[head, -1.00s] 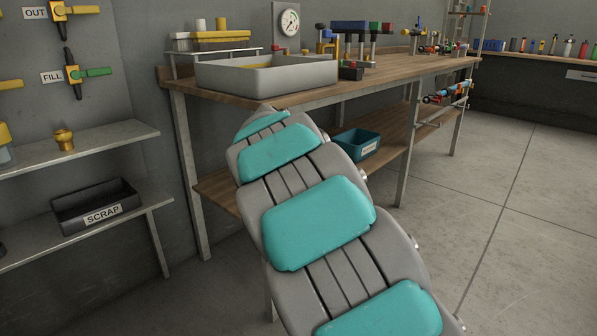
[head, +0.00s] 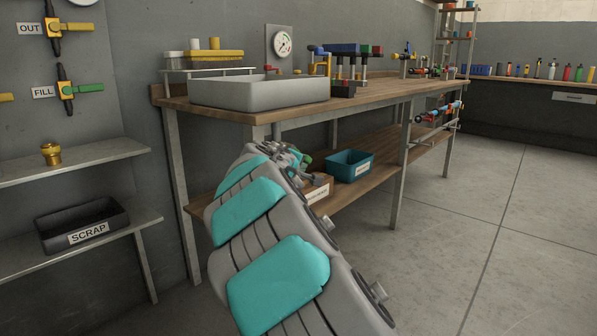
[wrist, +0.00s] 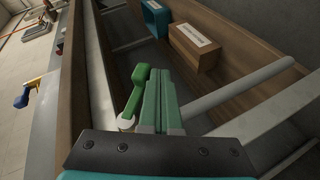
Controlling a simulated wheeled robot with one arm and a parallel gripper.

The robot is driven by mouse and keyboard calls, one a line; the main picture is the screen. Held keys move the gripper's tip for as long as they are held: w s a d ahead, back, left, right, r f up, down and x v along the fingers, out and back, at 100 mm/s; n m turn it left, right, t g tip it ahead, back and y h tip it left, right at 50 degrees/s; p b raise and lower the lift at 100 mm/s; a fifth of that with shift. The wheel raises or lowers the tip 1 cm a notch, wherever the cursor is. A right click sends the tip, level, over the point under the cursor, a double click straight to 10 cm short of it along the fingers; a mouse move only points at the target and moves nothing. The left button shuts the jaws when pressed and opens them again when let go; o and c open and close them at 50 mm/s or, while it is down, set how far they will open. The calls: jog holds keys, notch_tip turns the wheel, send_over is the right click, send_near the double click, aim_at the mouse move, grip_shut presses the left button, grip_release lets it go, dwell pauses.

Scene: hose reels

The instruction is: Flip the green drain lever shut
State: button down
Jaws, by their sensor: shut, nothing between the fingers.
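In the wrist view a green lever (wrist: 137,90), which looks like the drain lever, stands just left of my gripper (wrist: 160,76). A pale fitting is at its lower end. The gripper's two pale green fingers are shut together and empty. They look very close beside the lever; I cannot tell whether they touch it. In the head view my gripper (head: 290,154) is under the workbench front, below the grey sink (head: 262,93). A small green part (head: 304,161), perhaps the same lever, shows beside it, mostly hidden by my arm.
The wooden bench top (head: 380,90) is above my gripper. A lower shelf (head: 378,160) holds a teal bin (head: 348,166) and a labelled wooden box (head: 318,190). Another green lever (head: 89,87) is on the wall at the FILL label. The floor at right is clear.

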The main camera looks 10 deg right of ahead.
jog(key=shift+w+d+r+b, duration=0.3)
jog(key=shift+w+d, duration=0.15)
jog(key=shift+d, duration=0.1)
jog(key=shift+d+r+h, duration=0.1)
jog(key=shift+d+h, duration=0.05)
jog(key=shift+h, duration=0.15)
jog(key=shift+w, duration=0.1)
dwell(1.2)
jog(key=s+a+f+b, duration=0.2)
jog(key=s+a+f, duration=0.2)
jog(key=s, duration=0.5)
jog(key=shift+s+a+f, duration=0.25)
jog(key=shift+a, duration=1.05)
